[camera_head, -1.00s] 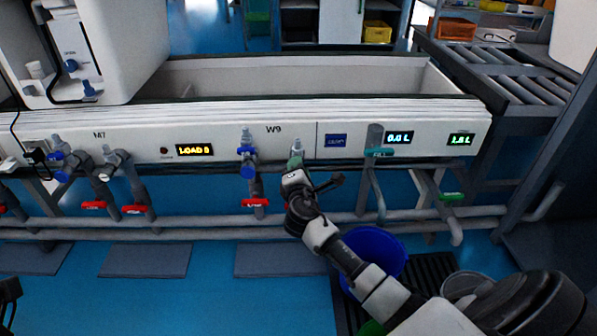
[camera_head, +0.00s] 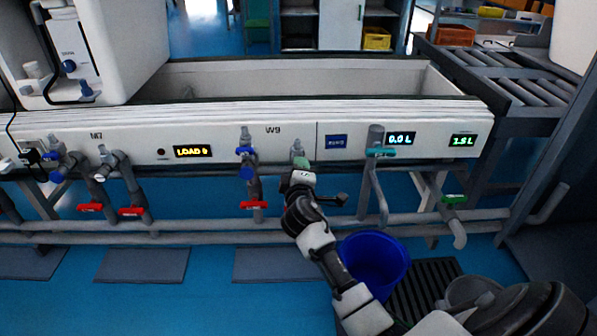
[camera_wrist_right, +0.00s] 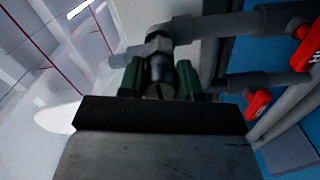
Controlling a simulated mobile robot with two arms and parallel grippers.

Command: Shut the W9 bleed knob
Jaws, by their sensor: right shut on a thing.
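The W9 bleed fitting (camera_head: 298,148) is a small grey metal piece on the white panel, right of the W9 label (camera_head: 273,130). My right gripper (camera_head: 302,165) reaches up to it from below and covers its lower part. In the right wrist view, the green fingertips sit on both sides of a dark round knob (camera_wrist_right: 160,80) below a metal nut and pipe. The gripper is shut on this knob. How far the knob is turned cannot be told. My left gripper is not in view.
A blue valve (camera_head: 246,160) and a red-handled valve (camera_head: 254,205) stand left of my right gripper. A teal-handled tap (camera_head: 379,152) is to the right. A blue bucket (camera_head: 374,262) stands below. A grey pipe (camera_head: 200,225) runs under the panel.

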